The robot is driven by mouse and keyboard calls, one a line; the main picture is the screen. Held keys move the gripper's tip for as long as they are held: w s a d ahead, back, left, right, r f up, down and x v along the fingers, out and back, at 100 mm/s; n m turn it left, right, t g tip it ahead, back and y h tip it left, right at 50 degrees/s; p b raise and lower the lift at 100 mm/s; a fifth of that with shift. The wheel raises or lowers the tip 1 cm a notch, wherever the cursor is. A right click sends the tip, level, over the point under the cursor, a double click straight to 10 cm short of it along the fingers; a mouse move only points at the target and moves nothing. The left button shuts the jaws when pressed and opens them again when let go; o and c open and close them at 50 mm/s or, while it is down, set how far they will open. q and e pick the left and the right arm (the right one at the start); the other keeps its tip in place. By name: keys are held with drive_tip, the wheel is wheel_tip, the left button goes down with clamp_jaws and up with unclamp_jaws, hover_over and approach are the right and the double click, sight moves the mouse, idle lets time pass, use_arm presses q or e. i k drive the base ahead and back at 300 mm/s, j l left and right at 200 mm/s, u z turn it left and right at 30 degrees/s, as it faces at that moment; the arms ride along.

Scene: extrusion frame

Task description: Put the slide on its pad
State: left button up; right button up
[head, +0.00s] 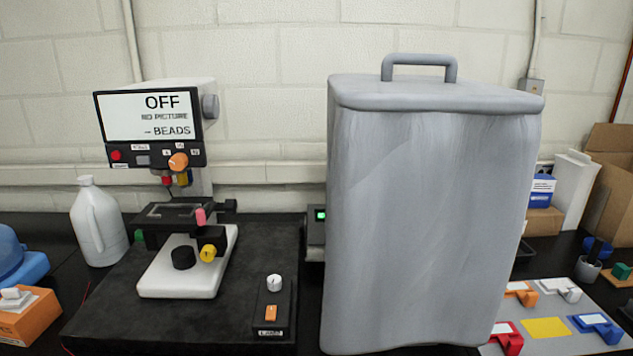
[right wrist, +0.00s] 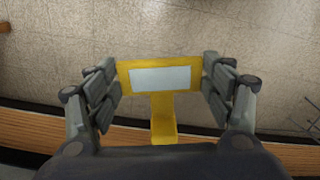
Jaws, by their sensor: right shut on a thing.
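In the right wrist view my right gripper (right wrist: 160,84) is shut on a yellow slide (right wrist: 162,112), a yellow piece with a pale rectangular panel (right wrist: 160,79) and a stem toward the wrist. The fingers hold the two sides of its wide end. In the head view a bare yellow pad (head: 546,328) lies on a grey board (head: 532,303) at the lower right. Neither gripper shows in the head view.
Orange (head: 521,292), white (head: 564,290), red (head: 506,338) and blue (head: 597,326) pieces surround the pad. A tall grey covered box (head: 430,220) stands left of the board. A microscope (head: 185,220) with an OFF screen is further left. Speckled floor (right wrist: 150,30) lies below the held slide.

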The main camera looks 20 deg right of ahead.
sight(546, 327)
drive_tip(key=k+l, duration=0.1)
drive_tip(key=l, duration=0.4)
drive_tip(key=k+l, duration=0.1)
drive_tip(key=l, duration=0.45)
drive_tip(key=k+l, duration=0.1)
drive_tip(key=l, duration=0.4)
drive_tip(key=k+l, duration=0.1)
drive_tip(key=l, duration=0.45)
drive_tip(key=u, duration=0.05)
